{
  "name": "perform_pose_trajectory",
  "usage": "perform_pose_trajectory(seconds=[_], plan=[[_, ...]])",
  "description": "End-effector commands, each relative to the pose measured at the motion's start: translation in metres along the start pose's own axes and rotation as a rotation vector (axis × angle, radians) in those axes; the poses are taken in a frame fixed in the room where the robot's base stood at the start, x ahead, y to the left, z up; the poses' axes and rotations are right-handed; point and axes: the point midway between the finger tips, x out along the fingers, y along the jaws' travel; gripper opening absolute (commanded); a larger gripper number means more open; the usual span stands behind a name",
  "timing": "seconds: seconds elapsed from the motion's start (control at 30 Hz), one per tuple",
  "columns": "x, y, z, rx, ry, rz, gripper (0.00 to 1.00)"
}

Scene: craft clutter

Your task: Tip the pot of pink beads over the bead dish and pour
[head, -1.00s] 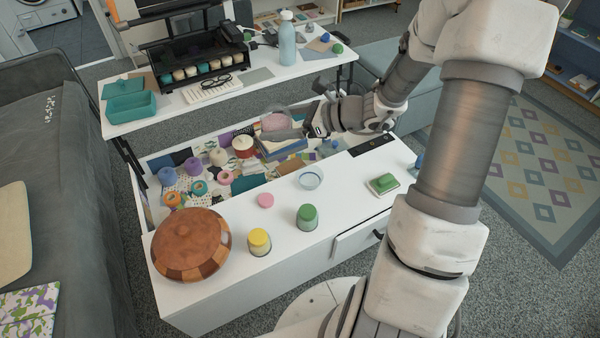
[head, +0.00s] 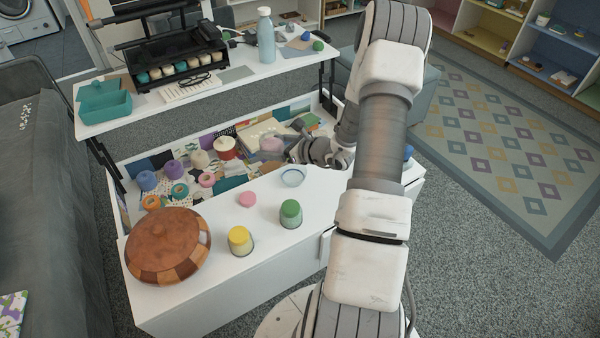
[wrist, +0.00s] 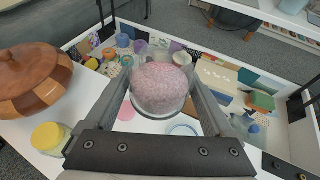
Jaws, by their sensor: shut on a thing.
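My gripper (wrist: 161,66) is shut on the clear pot of pink beads (wrist: 160,90), with one finger on each side of it. In the head view the pot (head: 270,145) is small and partly hidden by my gripper, above the open craft compartment. I cannot tell its exact tilt. The bead dish (head: 293,176), a shallow clear dish with a bluish rim, stands on the white top, nearer the front than the pot. In the wrist view the dish (wrist: 183,130) shows just below the pot, partly covered by it.
A pink lid (head: 248,199), a yellow-lidded jar (head: 240,241) and a green-lidded jar (head: 290,214) stand near the dish. A large wooden lidded bowl (head: 168,245) is at the left. The open compartment behind holds yarn and papers. A raised shelf (head: 215,88) stands further back.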

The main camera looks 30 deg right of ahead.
Motion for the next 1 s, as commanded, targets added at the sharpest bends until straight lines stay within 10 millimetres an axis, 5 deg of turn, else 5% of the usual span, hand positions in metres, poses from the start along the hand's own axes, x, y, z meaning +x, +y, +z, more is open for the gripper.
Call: perform_pose_trajectory(seconds=[0.03, 0.1, 0.3, 1.0], plan=[[0.003, -0.014, -0.029, 0.024, 0.001, -0.043, 0.28], [0.002, -0.03, -0.056, 0.047, 0.002, -0.098, 0.28], [-0.002, -0.059, -0.106, 0.085, -0.001, -0.201, 0.28], [-0.006, -0.064, -0.132, 0.117, 0.198, -0.217, 0.28]])
